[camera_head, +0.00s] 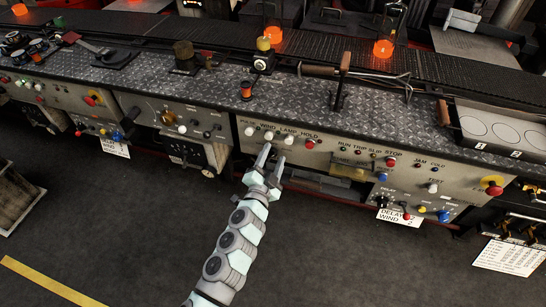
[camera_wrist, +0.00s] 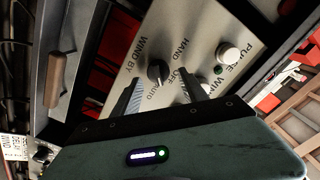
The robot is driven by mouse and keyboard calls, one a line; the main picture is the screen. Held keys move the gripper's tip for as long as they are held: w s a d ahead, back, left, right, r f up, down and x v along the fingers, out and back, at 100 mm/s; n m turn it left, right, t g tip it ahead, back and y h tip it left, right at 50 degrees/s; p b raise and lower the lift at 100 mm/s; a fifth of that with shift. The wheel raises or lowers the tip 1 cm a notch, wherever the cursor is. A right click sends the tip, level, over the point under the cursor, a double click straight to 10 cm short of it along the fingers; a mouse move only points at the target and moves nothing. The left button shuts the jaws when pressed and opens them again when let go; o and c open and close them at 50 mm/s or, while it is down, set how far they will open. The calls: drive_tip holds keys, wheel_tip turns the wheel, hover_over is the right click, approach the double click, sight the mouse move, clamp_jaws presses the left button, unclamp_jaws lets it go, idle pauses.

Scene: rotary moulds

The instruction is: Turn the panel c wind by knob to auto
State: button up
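The wind by knob (camera_wrist: 157,70) is a small black round knob on a light metal panel (camera_wrist: 205,28) in the wrist view. The words WIND BY, HAND and AUTO are printed around it. Its exact pointer setting is too small to tell. My gripper (camera_wrist: 161,78) is open, with one finger on either side of the knob in this view. I cannot tell whether the fingers touch it. In the head view my gripper (camera_head: 272,154) is at the front of the panel (camera_head: 345,159), below its white buttons, and the knob cannot be made out there.
White buttons (camera_head: 268,135) and a red button (camera_head: 310,143) sit just above my gripper. A white pulse wind button (camera_wrist: 228,53) is right of the knob. A paper tag (camera_head: 398,217) hangs at the lower right. The floor in front is clear.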

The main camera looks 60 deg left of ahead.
drive_tip(key=p+v, duration=0.2)
drive_tip(key=v, duration=0.8)
drive_tip(key=shift+s+d+p, duration=0.2)
drive_tip(key=shift+d+p, duration=0.15)
drive_tip(key=shift+p, duration=0.05)
